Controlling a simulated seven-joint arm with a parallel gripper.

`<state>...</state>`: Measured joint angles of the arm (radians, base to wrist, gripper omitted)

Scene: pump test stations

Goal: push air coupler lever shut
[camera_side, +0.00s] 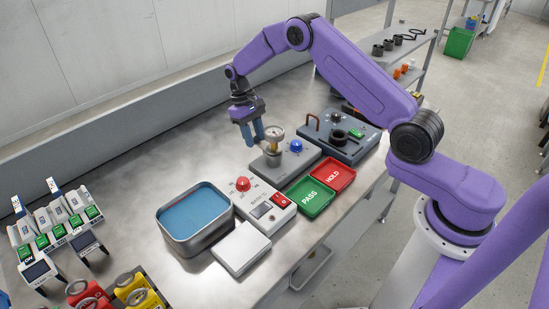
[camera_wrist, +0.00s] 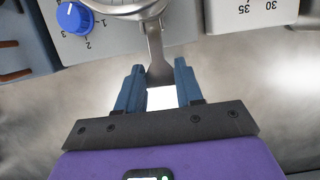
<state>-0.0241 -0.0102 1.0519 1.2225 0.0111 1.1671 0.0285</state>
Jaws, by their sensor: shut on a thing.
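My gripper (camera_side: 254,140) is at the left side of a grey station (camera_side: 285,161) with a round gauge (camera_side: 276,132) and a blue knob (camera_side: 296,146). In the wrist view, the blue fingers of my gripper (camera_wrist: 159,72) are shut on the flared end of a metal lever (camera_wrist: 156,47). The lever runs from a round metal part (camera_wrist: 130,6) on the station to between the fingertips. The blue knob (camera_wrist: 73,17) with a number scale also shows there. In the side view the lever is too small to make out.
A dark station (camera_side: 340,138) with a brown handle stands behind. In front are a red HOLD tray (camera_side: 347,178), a green PASS tray (camera_side: 325,201), a white station (camera_side: 270,215) with a red knob, and a metal basin (camera_side: 163,218) with blue inside.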

